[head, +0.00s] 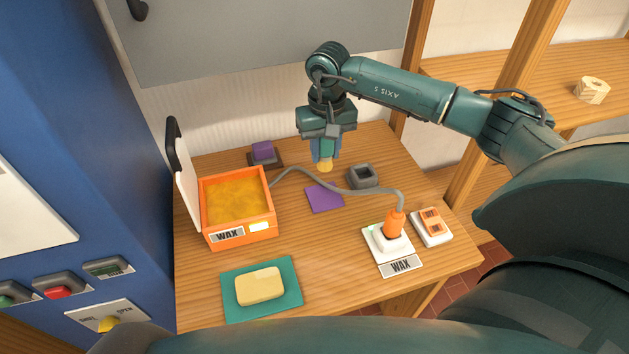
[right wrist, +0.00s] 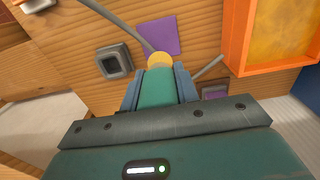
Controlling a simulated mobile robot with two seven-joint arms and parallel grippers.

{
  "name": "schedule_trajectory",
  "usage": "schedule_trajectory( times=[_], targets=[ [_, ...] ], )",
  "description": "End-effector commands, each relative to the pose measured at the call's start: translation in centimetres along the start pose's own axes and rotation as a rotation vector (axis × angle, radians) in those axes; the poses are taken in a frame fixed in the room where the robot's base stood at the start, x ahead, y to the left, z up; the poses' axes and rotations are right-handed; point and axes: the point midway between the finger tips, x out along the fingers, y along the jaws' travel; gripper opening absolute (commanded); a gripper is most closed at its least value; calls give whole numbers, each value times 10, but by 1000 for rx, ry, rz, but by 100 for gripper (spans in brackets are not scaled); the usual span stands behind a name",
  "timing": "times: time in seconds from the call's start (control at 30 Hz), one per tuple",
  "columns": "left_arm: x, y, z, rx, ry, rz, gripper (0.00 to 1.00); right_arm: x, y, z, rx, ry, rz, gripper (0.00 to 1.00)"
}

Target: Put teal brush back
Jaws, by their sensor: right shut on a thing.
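My right gripper (head: 324,150) is shut on the teal brush and holds it upright above the back of the table, tip down. The brush's yellow tip (head: 325,165) shows below the fingers. In the right wrist view, the teal brush (right wrist: 158,88) sits between the fingers. A grey square holder (head: 362,177) with a dark opening stands on the table, just right of the gripper in the head view; it also shows in the right wrist view (right wrist: 115,62). The holder looks empty. My left gripper is not in view.
An open orange wax box (head: 273,222) stands left on the wooden table (head: 320,255). A purple square (head: 324,198), a purple block (head: 262,152) and a yellow block (head: 259,286) lie around.

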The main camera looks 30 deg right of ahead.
Motion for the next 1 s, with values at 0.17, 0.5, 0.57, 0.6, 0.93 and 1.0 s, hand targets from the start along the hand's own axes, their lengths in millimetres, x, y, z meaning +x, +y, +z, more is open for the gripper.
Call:
schedule_trajectory(
  times=[0.17, 0.5, 0.57, 0.6, 0.93, 1.0],
  targets=[
    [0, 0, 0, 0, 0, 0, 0, 0, 0, 0, 0, 0, 1, 8],
    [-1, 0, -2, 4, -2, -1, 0, 29, -1, 1, 1, -4, 0, 8],
    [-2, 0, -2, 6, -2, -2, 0, 38, -1, 1, 0, -4, 0, 8],
    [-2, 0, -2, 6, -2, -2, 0, 43, -1, 0, 0, -2, 0, 8],
    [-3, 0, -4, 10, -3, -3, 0, 80, 0, 1, 0, -4, 0, 8],
    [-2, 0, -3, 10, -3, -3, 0, 90, -1, 0, 0, -2, 0, 8]
  ],
)
